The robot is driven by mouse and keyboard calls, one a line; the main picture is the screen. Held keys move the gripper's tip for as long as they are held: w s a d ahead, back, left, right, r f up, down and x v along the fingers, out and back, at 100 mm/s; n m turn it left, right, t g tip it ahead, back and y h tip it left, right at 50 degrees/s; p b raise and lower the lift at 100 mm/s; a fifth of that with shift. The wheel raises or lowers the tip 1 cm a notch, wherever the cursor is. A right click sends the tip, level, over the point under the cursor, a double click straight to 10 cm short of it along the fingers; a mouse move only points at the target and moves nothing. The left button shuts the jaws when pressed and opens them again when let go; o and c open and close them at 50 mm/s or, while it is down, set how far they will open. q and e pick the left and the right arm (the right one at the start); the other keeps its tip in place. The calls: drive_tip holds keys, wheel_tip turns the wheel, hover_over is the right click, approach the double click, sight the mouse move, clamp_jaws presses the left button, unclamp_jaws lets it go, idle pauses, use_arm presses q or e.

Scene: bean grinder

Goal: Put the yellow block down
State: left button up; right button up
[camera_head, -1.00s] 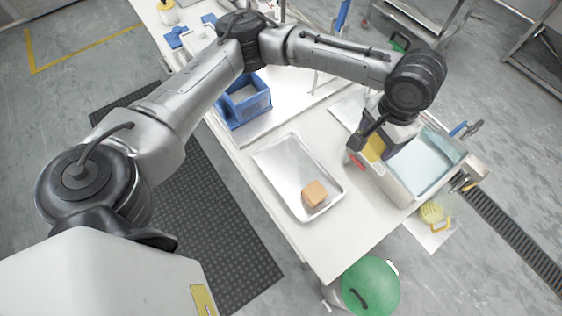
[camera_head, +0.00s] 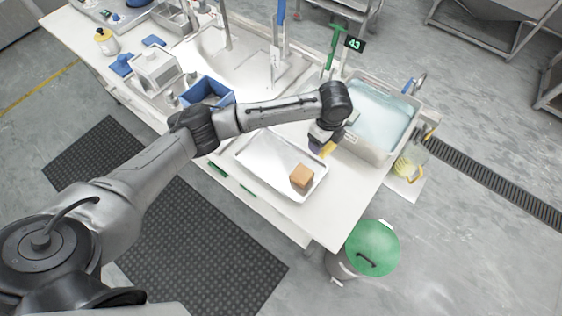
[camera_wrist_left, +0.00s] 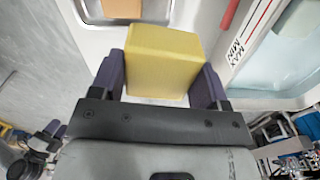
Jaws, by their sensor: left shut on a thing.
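My left gripper (camera_wrist_left: 160,92) is shut on the yellow block (camera_wrist_left: 162,60), with one finger on each side of it in the left wrist view. In the head view the yellow block (camera_head: 328,148) shows only as a small yellow patch under the gripper (camera_head: 322,142), between the tray's right side and the water basin. The white tray (camera_head: 252,172) lies on the table with an orange-brown block (camera_head: 301,176) in its front right part. That block also shows at the top of the left wrist view (camera_wrist_left: 122,8). My right gripper is not in view.
A basin of bluish water (camera_head: 380,118) stands right of the gripper. A blue bin (camera_head: 208,90) is behind the tray. A green-lidded bin (camera_head: 372,248) stands on the floor past the table's front edge. The tray's left part is clear.

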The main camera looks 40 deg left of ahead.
use_arm(q)
drive_tip(key=f, duration=0.1)
drive_tip(key=f+m, duration=0.1)
drive_tip(key=m, duration=0.1)
drive_tip(key=shift+a+f, duration=0.25)
drive_tip(key=shift+f, duration=0.15)
drive_tip(key=shift+s+a+f+m, duration=0.15)
drive_tip(key=shift+a+f+m, duration=0.05)
drive_tip(key=shift+f+m, duration=0.1)
hover_over(281, 163)
wheel_tip(281, 163, down, 7)
drive_tip(key=shift+r, duration=0.1)
drive_tip(key=shift+f+b, duration=0.45)
drive_tip(key=shift+f, duration=1.55)
drive_tip(key=o, duration=1.1)
drive_tip(key=shift+f, duration=0.15)
drive_tip(key=shift+c, duration=0.2)
